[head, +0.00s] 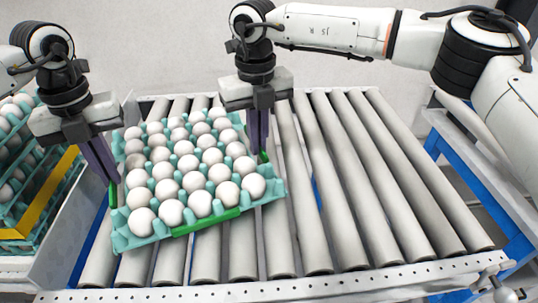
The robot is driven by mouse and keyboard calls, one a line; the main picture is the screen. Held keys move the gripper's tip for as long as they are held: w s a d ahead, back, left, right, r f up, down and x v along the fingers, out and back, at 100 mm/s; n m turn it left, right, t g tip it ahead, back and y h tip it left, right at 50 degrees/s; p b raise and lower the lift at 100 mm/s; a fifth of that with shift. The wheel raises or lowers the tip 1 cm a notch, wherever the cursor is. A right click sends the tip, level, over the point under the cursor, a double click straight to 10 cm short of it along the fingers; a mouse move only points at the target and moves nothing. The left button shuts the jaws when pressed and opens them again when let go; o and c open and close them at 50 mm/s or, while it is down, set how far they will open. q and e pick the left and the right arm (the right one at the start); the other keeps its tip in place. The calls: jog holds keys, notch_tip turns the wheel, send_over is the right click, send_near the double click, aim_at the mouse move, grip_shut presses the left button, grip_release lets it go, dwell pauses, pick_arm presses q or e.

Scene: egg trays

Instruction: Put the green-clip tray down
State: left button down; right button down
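The green-clip tray (130,241) is a teal egg tray full of white eggs, with a green clip (205,222) on its front edge and green showing at both sides. It is over the left part of the roller conveyor, turned slightly; I cannot tell whether it touches the rollers. My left gripper (112,180) points down at the tray's left edge, its fingers close together at the green there. My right gripper (261,152) points down at the right edge, its fingers close together at the green clip. Both appear shut on the tray; the fingertips are partly hidden.
The roller conveyor (345,190) is bare to the right of the tray. Its perforated front rail (330,287) runs along the bottom. At the far left, stacked teal egg trays (12,205) with a yellow bar (45,200) stand beside the conveyor. A blue frame (480,190) stands at right.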

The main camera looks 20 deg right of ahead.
pick_arm(q)
jog(key=shift+a+f+b, duration=0.1)
jog(key=shift+f+b, duration=0.6)
pick_arm(e)
jog(key=shift+d+f, duration=0.1)
jog(key=shift+f, duration=0.6)
pick_arm(q)
jog(key=c, duration=2.3)
grip_release()
jog(key=shift+f, duration=0.15)
pick_arm(e)
jog(key=c, duration=2.3)
grip_release()
jog(key=shift+f, duration=0.1)
pick_arm(q)
jog(key=o, duration=0.3)
pick_arm(e)
jog(key=o, duration=0.3)
pick_arm(q)
jog(key=shift+r, duration=0.25)
pick_arm(e)
jog(key=shift+r, duration=0.25)
